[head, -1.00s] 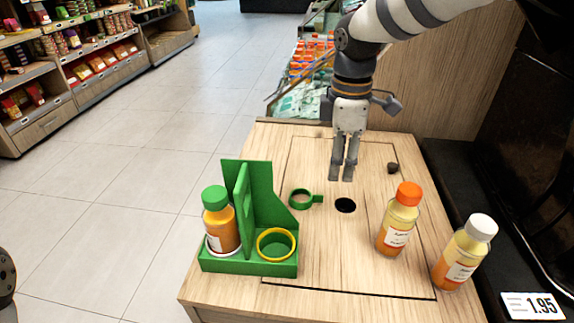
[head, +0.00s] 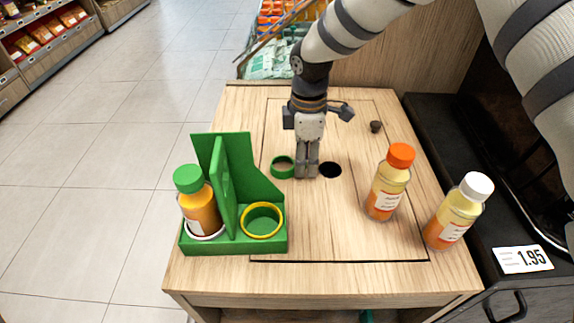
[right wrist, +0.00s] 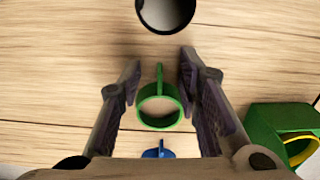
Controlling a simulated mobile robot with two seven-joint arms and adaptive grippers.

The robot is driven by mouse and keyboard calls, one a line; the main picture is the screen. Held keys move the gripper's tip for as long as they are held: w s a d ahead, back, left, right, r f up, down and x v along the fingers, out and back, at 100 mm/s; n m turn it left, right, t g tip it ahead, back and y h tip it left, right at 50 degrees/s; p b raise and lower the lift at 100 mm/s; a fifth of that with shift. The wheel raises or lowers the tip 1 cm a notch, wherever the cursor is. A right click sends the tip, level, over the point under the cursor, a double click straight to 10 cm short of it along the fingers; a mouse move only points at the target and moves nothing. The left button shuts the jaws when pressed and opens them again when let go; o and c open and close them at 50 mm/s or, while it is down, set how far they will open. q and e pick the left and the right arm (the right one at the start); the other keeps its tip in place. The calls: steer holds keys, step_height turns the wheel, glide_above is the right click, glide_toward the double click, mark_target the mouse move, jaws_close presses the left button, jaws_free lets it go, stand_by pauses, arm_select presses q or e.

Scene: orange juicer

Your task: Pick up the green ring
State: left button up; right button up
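The green ring (head: 283,174) lies on the wooden tabletop, right of the green holder, with its tab pointing toward the round hole. My right gripper (head: 307,174) points down at the tabletop, just right of the ring, and hides its tab in the head view. In the right wrist view, the fingers of my right gripper (right wrist: 158,85) are apart. The green ring (right wrist: 159,97) shows with its tab between them, and clear gaps show on both sides. My left gripper is not in view.
A green holder (head: 228,244) carries a green-capped bottle (head: 199,211) and a yellow ring (head: 262,235). An orange-capped bottle (head: 388,188) and a white-capped bottle (head: 455,217) stand at right. A round hole (head: 330,170) lies beside the gripper. A small blue piece (right wrist: 158,154) shows in the wrist view.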

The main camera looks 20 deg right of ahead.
jaws_close()
steer(key=shift+r, duration=0.1)
